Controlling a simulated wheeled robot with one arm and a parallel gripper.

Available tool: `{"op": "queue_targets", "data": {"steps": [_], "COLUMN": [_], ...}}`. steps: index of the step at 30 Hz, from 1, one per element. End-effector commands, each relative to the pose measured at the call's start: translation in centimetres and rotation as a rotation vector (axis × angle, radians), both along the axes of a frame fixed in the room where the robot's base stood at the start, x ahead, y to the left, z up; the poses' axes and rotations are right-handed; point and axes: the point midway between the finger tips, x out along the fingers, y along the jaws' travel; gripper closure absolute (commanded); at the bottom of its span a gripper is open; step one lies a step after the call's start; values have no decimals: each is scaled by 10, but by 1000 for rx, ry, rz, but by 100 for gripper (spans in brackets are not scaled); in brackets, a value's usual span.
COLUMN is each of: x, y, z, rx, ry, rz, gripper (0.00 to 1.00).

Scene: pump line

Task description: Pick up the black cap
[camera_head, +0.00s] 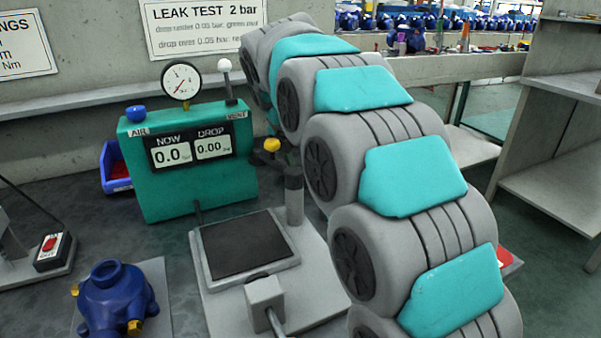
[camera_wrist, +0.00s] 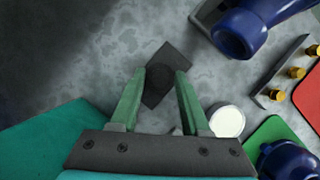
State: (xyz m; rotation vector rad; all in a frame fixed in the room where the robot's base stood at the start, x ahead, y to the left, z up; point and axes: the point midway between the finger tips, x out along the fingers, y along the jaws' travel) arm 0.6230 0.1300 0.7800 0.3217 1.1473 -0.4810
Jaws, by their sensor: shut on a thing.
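The black cap (camera_wrist: 159,83) shows in the wrist view as a dark round shape between my green fingers. My gripper (camera_wrist: 165,77) is shut on it. A dark grey square (camera_wrist: 172,62) shows around and beyond the fingertips, turned cornerwise; I cannot tell how far the cap is above it. In the head view my own arm hides my gripper and the cap.
In the wrist view, a white disc (camera_wrist: 227,121), a blue pump part (camera_wrist: 238,32) and a strip with brass fittings (camera_wrist: 268,94) lie right. In the head view, a green leak tester (camera_head: 187,185), a fixture plate (camera_head: 213,290) and a blue pump housing (camera_head: 113,298) stand left.

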Motion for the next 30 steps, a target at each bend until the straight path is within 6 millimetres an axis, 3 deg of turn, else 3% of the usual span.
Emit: {"op": "queue_targets", "data": {"steps": [14, 30], "x": [0, 1], "y": [0, 0], "z": [9, 84], "rx": [0, 1], "ry": [0, -3], "rz": [0, -1], "gripper": [100, 100]}}
